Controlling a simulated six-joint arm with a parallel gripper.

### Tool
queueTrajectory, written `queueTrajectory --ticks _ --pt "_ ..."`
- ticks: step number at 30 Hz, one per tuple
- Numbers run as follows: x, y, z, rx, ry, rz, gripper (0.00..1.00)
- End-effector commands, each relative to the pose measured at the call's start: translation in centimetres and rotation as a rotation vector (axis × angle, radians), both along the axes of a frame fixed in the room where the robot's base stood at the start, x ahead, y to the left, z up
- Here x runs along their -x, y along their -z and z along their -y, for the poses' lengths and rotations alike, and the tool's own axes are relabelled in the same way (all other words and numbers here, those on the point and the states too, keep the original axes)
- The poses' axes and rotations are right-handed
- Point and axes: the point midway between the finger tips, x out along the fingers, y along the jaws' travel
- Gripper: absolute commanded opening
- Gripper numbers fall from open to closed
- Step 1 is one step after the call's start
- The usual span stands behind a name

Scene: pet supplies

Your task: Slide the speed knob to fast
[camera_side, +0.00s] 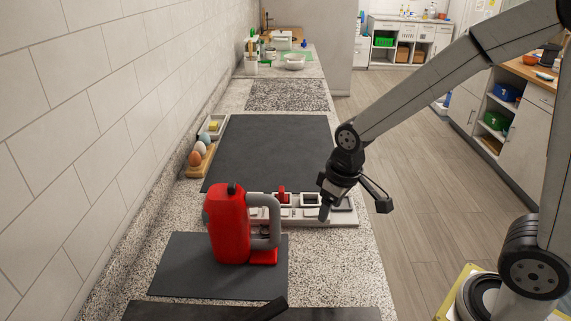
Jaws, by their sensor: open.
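A pale panel (346,216) with a row of white-framed square parts lies across the counter, partly behind a red jug-like thing. A small red upright piece (281,191) stands at the panel's back edge; it may be the speed knob, but it is too small to tell, and no slow or fast marks can be read. My gripper (325,211) is open and points down over the right part of the panel, to the right of the red piece and apart from it. Its fingertips are small here, and I cannot tell whether they touch the panel.
The red jug-like thing (227,228) with a grey handle stands on a dark mat (180,270) in front of the panel. A wooden egg holder (199,163) sits by the left wall. The large dark mat (270,150) behind the panel is clear.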

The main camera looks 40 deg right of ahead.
Motion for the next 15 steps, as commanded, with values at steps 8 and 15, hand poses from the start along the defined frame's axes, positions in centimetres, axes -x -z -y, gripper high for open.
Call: queueTrajectory --ticks 8,15 --pt "-5.6 -3.3 -3.1 0.021 -0.168 -0.046 0.68" --pt "-9.1 -6.0 -5.8 0.035 -0.296 -0.082 0.68"
